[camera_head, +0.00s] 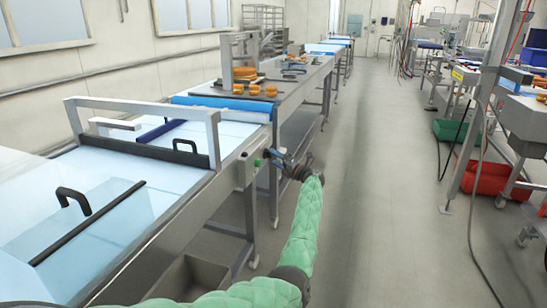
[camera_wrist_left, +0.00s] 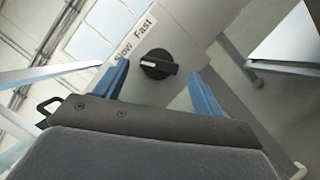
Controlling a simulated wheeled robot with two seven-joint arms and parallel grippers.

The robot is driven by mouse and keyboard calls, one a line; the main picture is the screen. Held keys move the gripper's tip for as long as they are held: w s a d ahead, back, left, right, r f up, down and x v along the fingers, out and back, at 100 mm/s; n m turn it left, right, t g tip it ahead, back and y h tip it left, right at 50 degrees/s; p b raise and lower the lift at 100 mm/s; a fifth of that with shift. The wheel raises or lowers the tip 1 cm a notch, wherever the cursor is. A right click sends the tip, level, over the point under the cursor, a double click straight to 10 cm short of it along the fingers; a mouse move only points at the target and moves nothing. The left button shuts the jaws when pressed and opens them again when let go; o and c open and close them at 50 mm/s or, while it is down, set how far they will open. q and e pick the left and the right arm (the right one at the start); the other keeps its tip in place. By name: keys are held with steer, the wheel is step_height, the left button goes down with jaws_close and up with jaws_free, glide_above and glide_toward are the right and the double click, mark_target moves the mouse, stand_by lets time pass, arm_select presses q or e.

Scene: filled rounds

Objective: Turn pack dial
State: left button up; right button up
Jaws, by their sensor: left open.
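The pack dial (camera_wrist_left: 158,64) is a round black knob with a pale pointer mark on a light grey panel, below a label (camera_wrist_left: 135,38) reading "Slow" and "Fast". In the left wrist view it sits between the two blue fingers of my left gripper (camera_head: 274,154), which are open with a gap on each side of the knob. I cannot tell whether the fingertips reach as far as the knob. In the head view my left gripper is at the machine's front corner, and I cannot make out the dial there. My right gripper is not in view.
The packing machine (camera_head: 196,207) with clear covers and black handles fills the left. Behind it a long table (camera_head: 312,72) holds orange items (camera_head: 254,89). The aisle floor (camera_head: 365,170) is clear. Red (camera_head: 491,179) and green (camera_head: 453,131) bins stand at right.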

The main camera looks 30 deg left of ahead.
arm_select(q)
steer(key=shift+x, duration=1)
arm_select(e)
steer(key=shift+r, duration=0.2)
